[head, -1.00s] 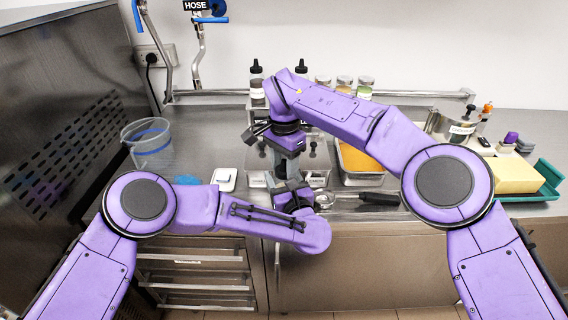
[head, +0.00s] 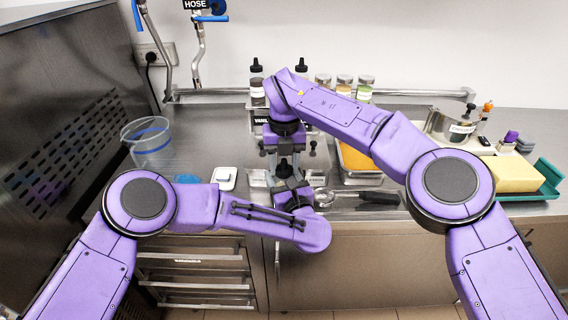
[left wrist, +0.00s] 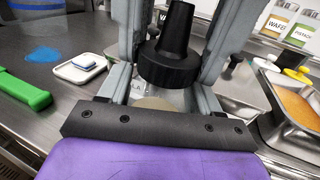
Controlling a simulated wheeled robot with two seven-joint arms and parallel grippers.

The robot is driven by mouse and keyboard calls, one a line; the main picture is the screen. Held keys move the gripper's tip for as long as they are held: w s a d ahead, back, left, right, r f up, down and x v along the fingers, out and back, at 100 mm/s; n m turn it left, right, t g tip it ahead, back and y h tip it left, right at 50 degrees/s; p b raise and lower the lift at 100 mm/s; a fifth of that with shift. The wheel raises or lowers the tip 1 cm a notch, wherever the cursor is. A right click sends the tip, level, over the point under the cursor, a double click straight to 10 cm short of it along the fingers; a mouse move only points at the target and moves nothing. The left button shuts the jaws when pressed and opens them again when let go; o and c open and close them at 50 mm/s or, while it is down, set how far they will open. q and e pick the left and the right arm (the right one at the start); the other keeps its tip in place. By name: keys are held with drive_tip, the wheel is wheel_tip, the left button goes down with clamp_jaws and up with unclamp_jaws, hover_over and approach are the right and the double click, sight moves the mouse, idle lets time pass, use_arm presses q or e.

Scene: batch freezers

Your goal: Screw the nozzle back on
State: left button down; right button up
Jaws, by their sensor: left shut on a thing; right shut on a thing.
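The black cone-shaped nozzle (left wrist: 172,55) stands upright over a clear bottle (left wrist: 155,102) in the left wrist view, on or right at its mouth. In the head view the nozzle (head: 284,168) is a small dark shape between my two grippers. My right gripper (head: 284,152) points down from above and is shut on the nozzle. My left gripper (head: 285,180) is below it, shut on the bottle, which my wrist mostly hides in the head view. The thread between nozzle and bottle is hidden, so I cannot tell how tightly they are joined.
A clear jug (head: 150,148) and a white dish (head: 224,179) stand to the left. A tray of yellow-orange contents (head: 358,158) is on the right, with a dark-handled tool (head: 378,198) in front. Bottles and jars (head: 344,86) line the back.

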drive_tip(key=m, duration=1.4)
drive_tip(key=shift+m, duration=0.3)
drive_tip(key=o, duration=1.2)
drive_tip(key=shift+r, duration=2.25)
